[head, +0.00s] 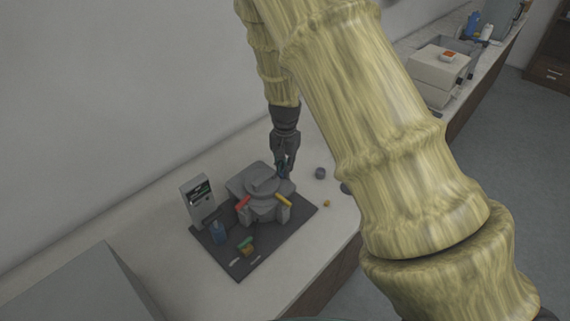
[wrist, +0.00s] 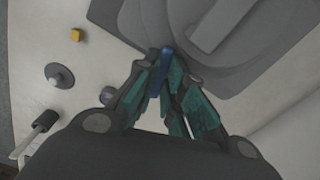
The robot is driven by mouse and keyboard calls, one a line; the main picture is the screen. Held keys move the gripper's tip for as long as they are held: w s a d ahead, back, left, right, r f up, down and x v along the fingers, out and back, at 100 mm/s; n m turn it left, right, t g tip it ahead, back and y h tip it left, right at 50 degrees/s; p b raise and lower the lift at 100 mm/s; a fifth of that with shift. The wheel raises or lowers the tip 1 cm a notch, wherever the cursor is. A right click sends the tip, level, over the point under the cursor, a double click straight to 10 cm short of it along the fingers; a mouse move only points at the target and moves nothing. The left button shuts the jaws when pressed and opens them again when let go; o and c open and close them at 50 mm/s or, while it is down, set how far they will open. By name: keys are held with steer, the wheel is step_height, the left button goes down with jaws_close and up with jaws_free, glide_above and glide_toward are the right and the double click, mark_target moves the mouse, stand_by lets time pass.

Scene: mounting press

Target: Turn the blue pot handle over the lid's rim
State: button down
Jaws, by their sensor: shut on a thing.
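The grey press pot with its round lid (head: 262,182) stands on a dark mat (head: 300,221) on the counter. A red handle (head: 243,204) and a yellow handle (head: 283,200) stick out at its front. My gripper (head: 283,172) reaches down at the far right side of the pot. In the wrist view, my gripper (wrist: 162,85) is shut on the blue pot handle (wrist: 163,66), beside the lid's edge (wrist: 186,22). The handle's lower part is hidden between the fingers.
A grey round piece (head: 320,173) and a small yellow cube (head: 327,203) lie on the counter to the right.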

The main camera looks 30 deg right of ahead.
steer(key=m+p, duration=0.1)
steer(key=m, duration=0.3)
steer(key=shift+d+m, duration=0.1)
steer(key=shift+m, duration=0.3)
stand_by(0.4)
steer(key=c, duration=1.5)
jaws_free()
step_height(320, 180, up, 12)
steer(key=shift+d, duration=0.1)
